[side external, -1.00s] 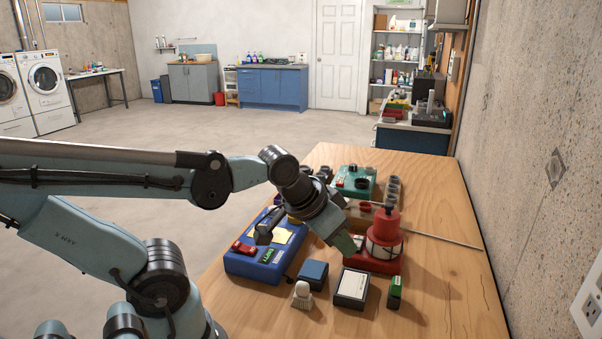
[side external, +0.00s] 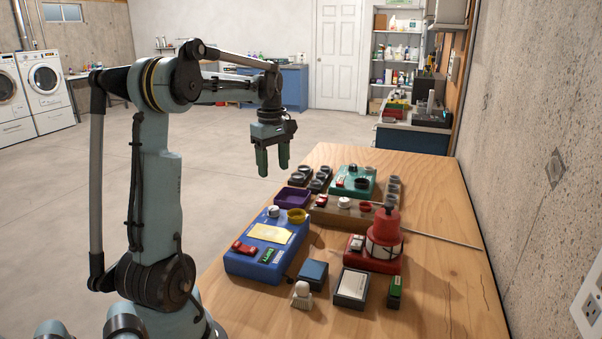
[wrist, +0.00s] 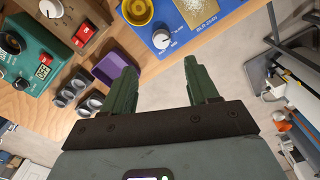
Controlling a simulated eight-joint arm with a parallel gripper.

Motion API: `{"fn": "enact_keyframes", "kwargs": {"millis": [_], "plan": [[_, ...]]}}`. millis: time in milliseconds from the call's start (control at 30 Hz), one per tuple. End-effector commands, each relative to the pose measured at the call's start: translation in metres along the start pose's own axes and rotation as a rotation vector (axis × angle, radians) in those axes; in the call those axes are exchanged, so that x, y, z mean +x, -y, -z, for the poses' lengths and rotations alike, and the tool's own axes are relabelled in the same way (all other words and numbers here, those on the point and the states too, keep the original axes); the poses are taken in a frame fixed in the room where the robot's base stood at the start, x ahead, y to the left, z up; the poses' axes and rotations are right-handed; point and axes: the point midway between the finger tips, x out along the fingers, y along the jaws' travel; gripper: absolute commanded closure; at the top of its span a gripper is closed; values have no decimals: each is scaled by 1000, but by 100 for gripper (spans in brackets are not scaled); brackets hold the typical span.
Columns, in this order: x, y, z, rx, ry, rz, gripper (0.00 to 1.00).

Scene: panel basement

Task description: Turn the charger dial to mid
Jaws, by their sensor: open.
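My gripper (side external: 274,171) is open and empty, raised above the table's left edge with its fingers pointing down. Its two green fingers (wrist: 160,72) show apart in the wrist view. Candidate dials are a white knob (side external: 273,211) on the blue box (side external: 240,262), a white knob (side external: 344,202) on the brown box (side external: 376,212), and a dark dial (side external: 361,183) on the teal box (side external: 338,186). I cannot tell which is the charger. The blue box's white knob (wrist: 161,38) lies beyond and between the fingers in the wrist view. Its setting is unclear.
A purple tray (side external: 291,199) sits beside the blue box. A red lantern-shaped unit (side external: 386,222) stands tall on the right. The table's (side external: 440,290) right side is mostly clear.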

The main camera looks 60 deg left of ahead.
Motion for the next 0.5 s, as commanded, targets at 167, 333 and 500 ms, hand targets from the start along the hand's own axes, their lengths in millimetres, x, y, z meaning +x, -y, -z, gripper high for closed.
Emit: {"fn": "enact_keyframes", "kwargs": {"millis": [167, 333, 500], "plan": [[7, 1, 6, -31, 5, 9, 41], [28, 1, 5, -28, 5, 8, 41], [56, 1, 5, -27, 4, 8, 41]]}}
